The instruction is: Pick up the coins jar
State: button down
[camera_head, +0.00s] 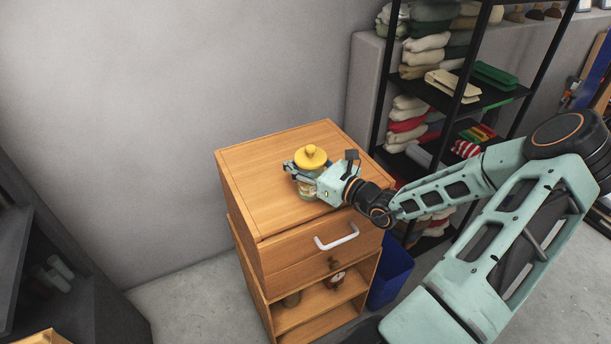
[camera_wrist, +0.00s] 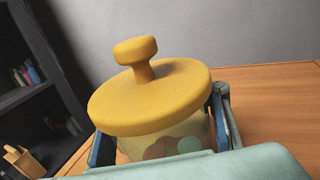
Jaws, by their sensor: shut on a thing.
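The coins jar (camera_head: 311,158) has a round yellow lid with a knob and a see-through body. It is on or just above the top of the wooden cabinet (camera_head: 260,170); I cannot tell whether it touches. My gripper (camera_head: 303,180) is shut on the jar, with a finger on either side of its body below the lid. In the wrist view the jar (camera_wrist: 150,95) fills the middle, and round coin-like shapes show through its wall. The jar's base is hidden there by my gripper.
The cabinet has a drawer with a white handle (camera_head: 338,238) and open shelves below with small items. A black rack (camera_head: 480,95) of folded cloths stands at the right, and a blue bin (camera_head: 392,272) beside the cabinet. The cabinet top around the jar is clear.

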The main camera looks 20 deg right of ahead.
jog(key=shift+r, duration=0.15)
notch_tip(320, 180, up, 28)
jog(key=p, duration=0.5)
